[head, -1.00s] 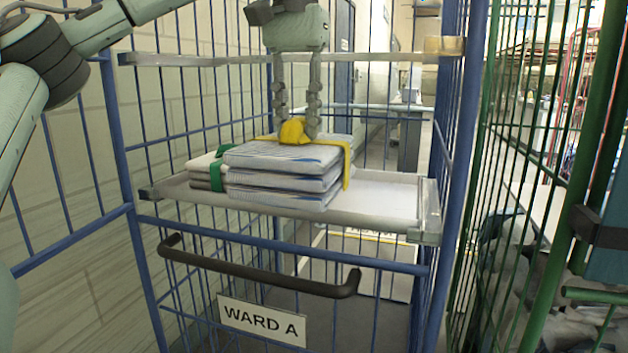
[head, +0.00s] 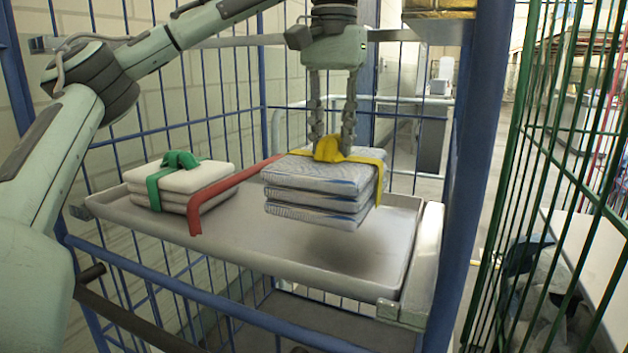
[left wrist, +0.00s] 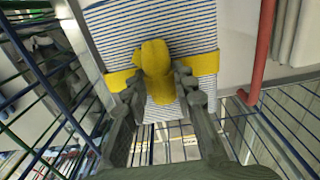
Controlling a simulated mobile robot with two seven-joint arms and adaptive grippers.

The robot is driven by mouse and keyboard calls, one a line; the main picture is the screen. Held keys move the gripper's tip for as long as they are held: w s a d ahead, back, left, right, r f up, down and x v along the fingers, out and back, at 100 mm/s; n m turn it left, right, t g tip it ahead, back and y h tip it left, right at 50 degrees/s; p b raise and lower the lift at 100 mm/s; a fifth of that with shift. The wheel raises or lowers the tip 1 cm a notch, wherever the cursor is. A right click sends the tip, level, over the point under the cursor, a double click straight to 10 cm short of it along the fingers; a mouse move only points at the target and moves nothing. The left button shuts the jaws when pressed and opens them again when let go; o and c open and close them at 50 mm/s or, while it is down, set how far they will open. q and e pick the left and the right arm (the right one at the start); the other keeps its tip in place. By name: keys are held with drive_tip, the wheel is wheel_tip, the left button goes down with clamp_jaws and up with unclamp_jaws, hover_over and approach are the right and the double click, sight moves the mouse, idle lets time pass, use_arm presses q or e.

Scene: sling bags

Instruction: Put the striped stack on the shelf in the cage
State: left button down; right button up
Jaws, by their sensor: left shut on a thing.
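The striped stack (head: 312,206) is several folded blue-and-white striped pieces bound by a yellow strap with a knot on top. My left gripper (head: 332,148) is shut on the yellow knot and holds the stack level from above. The stack hangs over the right part of the grey shelf (head: 270,255) in the blue cage (head: 468,170), with a dark shadow beneath it; it looks a little above the surface. In the left wrist view the fingers (left wrist: 158,90) straddle the yellow knot, with striped cloth (left wrist: 110,30) beyond. My right gripper is not in view.
A white stack with a green strap (head: 178,190) lies on the shelf's left part. A red bar (head: 232,190) stands between it and the striped stack. Bare shelf lies in front and to the right. A green cage (head: 540,120) stands at right.

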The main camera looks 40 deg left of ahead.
sight(332, 172)
use_arm(q)
drive_tip(key=shift+f, duration=2.95)
drive_tip(key=c, duration=1.2)
unclamp_jaws()
drive_tip(key=shift+r, duration=0.1)
wheel_tip(332, 172, up, 12)
drive_tip(key=shift+r, duration=0.1)
